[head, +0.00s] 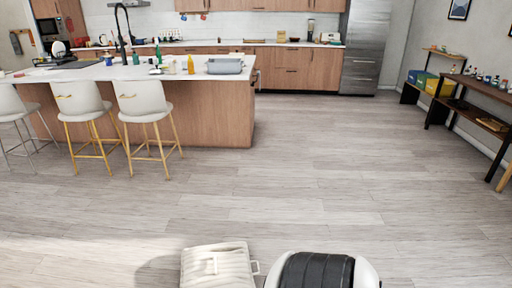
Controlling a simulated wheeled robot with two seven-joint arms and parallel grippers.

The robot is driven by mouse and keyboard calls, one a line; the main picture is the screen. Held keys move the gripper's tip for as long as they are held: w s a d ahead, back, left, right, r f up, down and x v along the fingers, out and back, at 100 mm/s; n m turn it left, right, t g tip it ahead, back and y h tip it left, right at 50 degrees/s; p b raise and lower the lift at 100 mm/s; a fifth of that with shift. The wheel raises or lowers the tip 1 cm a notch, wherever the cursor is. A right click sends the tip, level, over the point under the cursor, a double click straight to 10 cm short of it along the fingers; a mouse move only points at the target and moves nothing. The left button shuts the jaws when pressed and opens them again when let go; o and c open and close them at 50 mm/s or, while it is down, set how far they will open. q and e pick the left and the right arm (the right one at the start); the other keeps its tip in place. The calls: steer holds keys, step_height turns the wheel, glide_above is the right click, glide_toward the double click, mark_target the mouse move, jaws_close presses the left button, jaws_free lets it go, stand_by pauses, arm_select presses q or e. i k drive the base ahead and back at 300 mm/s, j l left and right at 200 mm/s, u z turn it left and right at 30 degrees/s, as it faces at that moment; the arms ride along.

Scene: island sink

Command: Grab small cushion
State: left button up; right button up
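I cannot make out a small cushion for certain in the head view. I cannot tell what either one is. Neither of my grippers shows in this view.
A kitchen island (205,115) with white stools (145,100) stands at left. A grey basin (225,66) and bottles (191,65) are on it. A dark side table (480,90) stands along the right wall. The wooden floor (320,170) between is clear.

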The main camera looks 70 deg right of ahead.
mark_target(226, 265)
steer(key=z, duration=1.8)
steer(key=i+l, duration=0.1)
steer(key=i, duration=0.1)
